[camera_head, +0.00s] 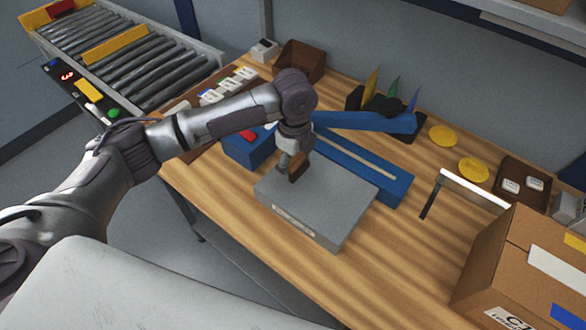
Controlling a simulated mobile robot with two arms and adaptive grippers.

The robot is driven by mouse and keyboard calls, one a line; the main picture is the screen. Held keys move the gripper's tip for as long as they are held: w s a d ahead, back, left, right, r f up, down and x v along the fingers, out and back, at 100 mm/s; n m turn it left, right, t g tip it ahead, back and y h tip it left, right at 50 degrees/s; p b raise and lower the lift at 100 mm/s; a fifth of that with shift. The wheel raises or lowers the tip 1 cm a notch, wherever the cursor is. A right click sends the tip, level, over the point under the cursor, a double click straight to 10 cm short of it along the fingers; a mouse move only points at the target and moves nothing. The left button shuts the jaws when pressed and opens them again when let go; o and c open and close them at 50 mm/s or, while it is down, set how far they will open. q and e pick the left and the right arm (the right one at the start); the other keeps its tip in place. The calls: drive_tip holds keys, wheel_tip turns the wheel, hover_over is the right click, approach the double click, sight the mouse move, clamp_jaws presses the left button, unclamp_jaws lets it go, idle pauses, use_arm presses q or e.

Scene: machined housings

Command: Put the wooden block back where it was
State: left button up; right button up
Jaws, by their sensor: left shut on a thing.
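A small brown wooden block (299,172) is in the middle of the camera_head view, at the back left part of a flat grey slab (325,205). My left gripper (290,166) comes down from above and is shut on the block. The gripper's fingers hide part of the block. I cannot tell whether the block touches the slab's top or hangs just above it. My right gripper is not in view.
Blue fixtures (372,178) stand behind the slab. A cardboard box (530,262) is at the right, near a white-barred stand (474,190). Yellow discs (473,170) and a brown tray (522,185) lie at the back right. A roller conveyor (135,60) is at the left.

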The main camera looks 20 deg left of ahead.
sight(293, 174)
use_arm(q)
drive_tip(key=shift+a+f, duration=0.15)
drive_tip(key=shift+f, duration=0.05)
wheel_tip(293, 174, down, 3)
drive_tip(key=shift+f+p, duration=0.15)
drive_tip(key=shift+p, duration=0.45)
drive_tip(key=shift+f, duration=0.25)
drive_tip(key=shift+f, duration=0.15)
drive_tip(key=o, duration=1.2)
